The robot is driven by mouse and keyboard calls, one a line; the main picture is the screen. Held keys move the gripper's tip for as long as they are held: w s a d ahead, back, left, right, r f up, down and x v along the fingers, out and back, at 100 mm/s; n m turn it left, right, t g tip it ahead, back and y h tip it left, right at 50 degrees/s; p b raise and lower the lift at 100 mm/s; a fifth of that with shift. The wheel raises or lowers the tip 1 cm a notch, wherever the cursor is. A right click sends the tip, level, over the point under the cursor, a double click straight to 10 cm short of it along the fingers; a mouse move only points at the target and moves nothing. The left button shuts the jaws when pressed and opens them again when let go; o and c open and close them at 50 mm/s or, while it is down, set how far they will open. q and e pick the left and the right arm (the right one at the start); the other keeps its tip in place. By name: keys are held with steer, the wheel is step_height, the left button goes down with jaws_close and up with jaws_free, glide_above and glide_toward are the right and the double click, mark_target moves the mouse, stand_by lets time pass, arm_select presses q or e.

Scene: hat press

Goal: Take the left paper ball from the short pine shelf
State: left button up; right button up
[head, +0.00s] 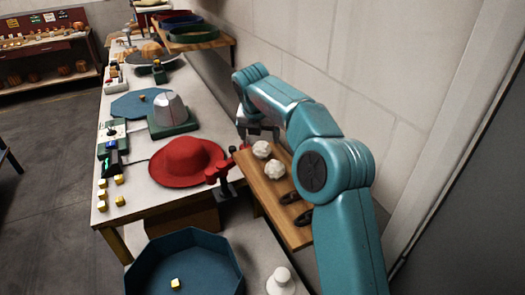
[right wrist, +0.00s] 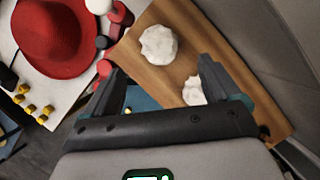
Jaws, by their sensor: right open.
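The short pine shelf (head: 268,192) runs along the wall at the right and bears two crumpled white paper balls. The left paper ball (head: 262,149) lies near the shelf's far end; in the right wrist view (right wrist: 158,44) it lies beyond the fingertips and between their lines. The other paper ball (head: 274,168) is just beside it, and in the right wrist view (right wrist: 194,92) the right-hand finger partly hides it. My right gripper (head: 258,134) is open and empty, near the left ball and apart from it. My left gripper is not in view.
Dark oval objects (head: 297,207) lie at the shelf's near end. A red clamp (head: 218,171) is beside the shelf's left edge. A red hat (head: 187,161) lies on the white bench (head: 142,190). A blue tray (head: 185,258) is below. The wall (head: 345,95) is close on the right.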

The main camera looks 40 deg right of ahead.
mark_target(261, 145)
steer(key=shift+w+x, duration=0.2)
steer(key=shift+x, duration=0.85)
steer(key=x, duration=0.4)
steer(key=shift+s+d+f+p, duration=0.15)
steer(key=shift+s+f+p, duration=0.1)
steer(key=shift+p, duration=0.1)
steer(key=shift+w+f, duration=0.3)
steer(key=shift+s+r, duration=0.15)
steer(key=shift+s, duration=0.05)
steer(key=shift+c, duration=1.3)
steer(key=c, duration=0.9)
steer(key=shift+o, duration=0.2)
steer(key=shift+w, duration=0.1)
